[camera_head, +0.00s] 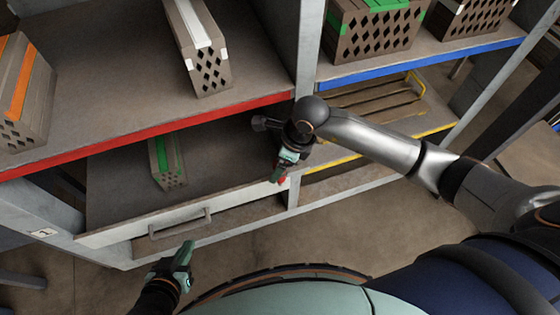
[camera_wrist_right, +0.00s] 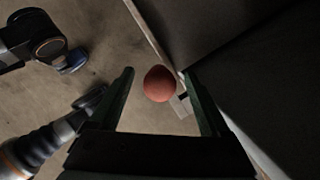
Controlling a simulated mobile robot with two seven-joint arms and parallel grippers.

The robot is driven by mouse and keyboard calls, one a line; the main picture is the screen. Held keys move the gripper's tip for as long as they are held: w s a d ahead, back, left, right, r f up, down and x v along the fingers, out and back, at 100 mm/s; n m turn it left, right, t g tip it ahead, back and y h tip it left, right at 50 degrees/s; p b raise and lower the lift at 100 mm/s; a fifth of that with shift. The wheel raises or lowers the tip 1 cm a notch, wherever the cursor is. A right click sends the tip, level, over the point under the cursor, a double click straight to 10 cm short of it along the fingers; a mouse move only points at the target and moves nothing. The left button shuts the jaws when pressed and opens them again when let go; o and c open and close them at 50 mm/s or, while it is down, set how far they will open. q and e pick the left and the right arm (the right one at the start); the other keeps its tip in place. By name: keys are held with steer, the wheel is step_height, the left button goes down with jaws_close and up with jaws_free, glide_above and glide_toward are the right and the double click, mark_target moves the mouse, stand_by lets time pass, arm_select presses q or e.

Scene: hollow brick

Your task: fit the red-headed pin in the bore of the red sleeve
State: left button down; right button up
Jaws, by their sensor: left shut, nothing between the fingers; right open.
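A round red head (camera_wrist_right: 160,83), which looks like the pin's head, sits between the fingers of my right gripper in the right wrist view. The fingers stand apart on either side of it and the jaws are open. In the head view my right gripper (camera_head: 284,170) points down by the drawer's right end, with a small red spot (camera_head: 283,180) at its fingertips. The pin's shank is hidden, and I cannot make out the red sleeve or its bore. My left gripper (camera_head: 182,268) is shut and empty, low in front of the drawer.
An open drawer (camera_head: 110,233) with a handle holds a green-striped hollow brick (camera_head: 165,160). The red-edged shelf (camera_head: 120,85) above holds an orange-striped brick (camera_head: 22,90) and a white-striped brick (camera_head: 200,50). A blue-edged shelf (camera_head: 440,55) is at right. A grey post (camera_head: 308,50) stands between them.

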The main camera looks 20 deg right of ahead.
steer(key=p+v, duration=0.2)
steer(key=v, duration=1)
steer(key=shift+r, duration=0.3)
steer(key=shift+s+f, duration=0.1)
steer(key=shift+s, duration=0.05)
